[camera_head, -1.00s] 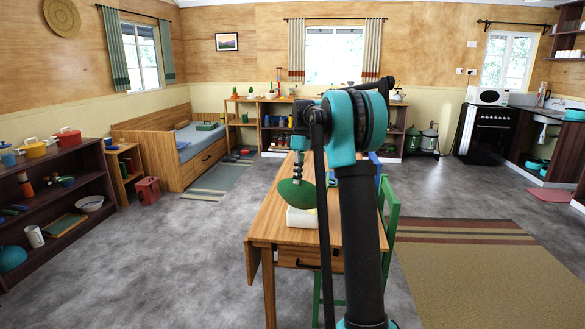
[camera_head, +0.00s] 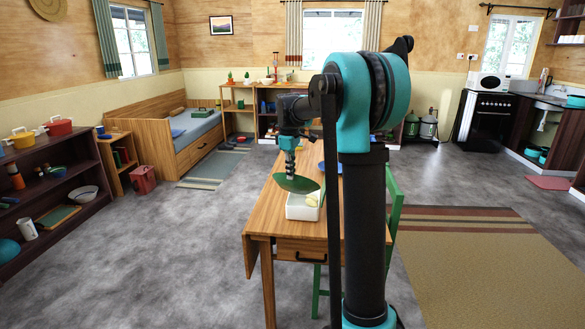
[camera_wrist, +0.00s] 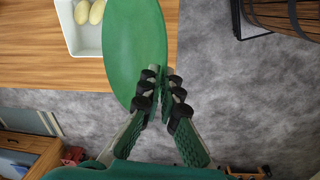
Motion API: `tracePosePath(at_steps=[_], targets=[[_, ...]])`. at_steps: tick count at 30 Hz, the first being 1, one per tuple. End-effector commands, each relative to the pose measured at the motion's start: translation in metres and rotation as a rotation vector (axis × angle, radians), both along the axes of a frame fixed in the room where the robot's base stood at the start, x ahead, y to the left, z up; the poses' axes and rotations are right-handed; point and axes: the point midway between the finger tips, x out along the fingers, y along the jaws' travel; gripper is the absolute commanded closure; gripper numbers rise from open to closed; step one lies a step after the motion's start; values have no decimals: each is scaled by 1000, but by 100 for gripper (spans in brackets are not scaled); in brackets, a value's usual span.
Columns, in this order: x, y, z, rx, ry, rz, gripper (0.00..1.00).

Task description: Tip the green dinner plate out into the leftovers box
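The green dinner plate (camera_head: 295,185) is tilted beside and above the white leftovers box (camera_head: 300,214) on the wooden table. My gripper (camera_head: 291,168) is shut on the plate's edge. In the wrist view, the plate (camera_wrist: 136,45) extends away from my gripper (camera_wrist: 160,90), and the face that shows is bare. The box (camera_wrist: 86,44) stands to the plate's left in that view. Two pale yellow oval pieces of food (camera_wrist: 88,12) lie inside the box; they also show in the head view (camera_head: 312,201). Part of the box is hidden behind the plate in the head view.
The wooden table (camera_head: 262,218) has bare top around the box. A green chair (camera_head: 395,215) stands at its right side. A blue item (camera_head: 322,166) lies farther back on the table. Grey floor is open to the left, before a dark shelf (camera_head: 60,190).

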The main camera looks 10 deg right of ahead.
Motion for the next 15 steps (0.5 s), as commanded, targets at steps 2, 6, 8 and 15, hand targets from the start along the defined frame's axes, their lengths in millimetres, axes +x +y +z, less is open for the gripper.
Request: tracePosePath(at_steps=[2, 6, 8, 15], targets=[[-6, 3, -4, -18, -29, 1, 100], [-14, 9, -10, -49, -79, 2, 100], [-17, 11, -13, -61, -102, 1, 100], [-31, 19, -24, -115, -189, 1, 100]])
